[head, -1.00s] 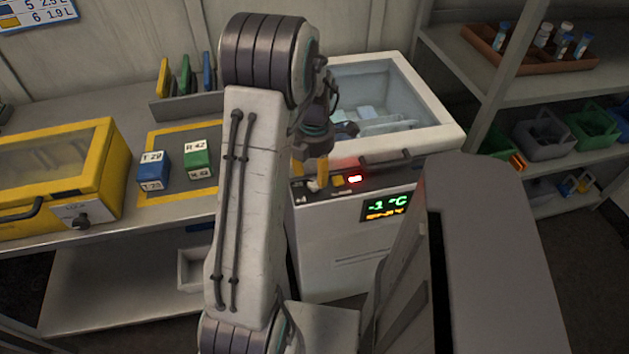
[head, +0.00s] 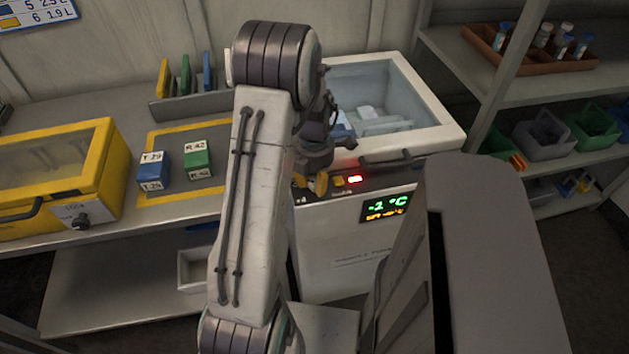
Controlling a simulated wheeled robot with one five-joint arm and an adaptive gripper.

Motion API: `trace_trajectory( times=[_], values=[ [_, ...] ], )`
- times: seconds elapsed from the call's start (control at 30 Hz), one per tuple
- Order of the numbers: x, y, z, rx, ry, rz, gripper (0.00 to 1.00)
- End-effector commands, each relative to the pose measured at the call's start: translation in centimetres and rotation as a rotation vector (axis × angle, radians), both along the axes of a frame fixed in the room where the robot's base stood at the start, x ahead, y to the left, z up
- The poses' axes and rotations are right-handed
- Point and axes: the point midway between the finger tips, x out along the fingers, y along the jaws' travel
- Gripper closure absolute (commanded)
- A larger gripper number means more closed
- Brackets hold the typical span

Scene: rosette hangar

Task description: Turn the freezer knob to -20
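The white chest freezer (head: 335,245) stands behind my arm, with its lid glass over a pale interior. Its dark front panel carries a lit red light (head: 355,179) and a display (head: 386,206) reading -1 °C in green, with a smaller orange line that I cannot read surely. My gripper (head: 312,183) is at the left part of this panel, its yellow fingertips low over it. The knob cannot be made out; the gripper and arm cover that part of the panel. Whether the fingers are open, shut or touching anything is not clear.
A yellow case (head: 60,170) with a small dark knob stands on the left bench. A blue block (head: 153,171) and a green block (head: 197,160) lie on a yellow-edged mat. Shelves with bins (head: 543,137) and a brown tray (head: 532,52) stand at right.

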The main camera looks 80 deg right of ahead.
Motion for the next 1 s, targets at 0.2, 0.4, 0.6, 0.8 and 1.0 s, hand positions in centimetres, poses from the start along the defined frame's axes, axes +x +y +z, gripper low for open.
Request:
trace_trajectory(
  times=[0.2, 0.4, 0.6, 0.8, 1.0],
  values=[
    [0.0, 0.0, 0.02, 0.0, 0.0, 0.0, 0.89],
    [0.0, 0.01, -0.01, 0.0, 0.0, 0.0, 1.0],
    [0.0, 0.04, -0.16, 0.001, 0.0, -0.05, 1.0],
    [-0.01, 0.03, -0.19, 0.001, 0.001, -0.201, 1.0],
    [-0.01, 0.08, -0.14, 0.003, 0.0, -0.264, 1.0]
  ],
)
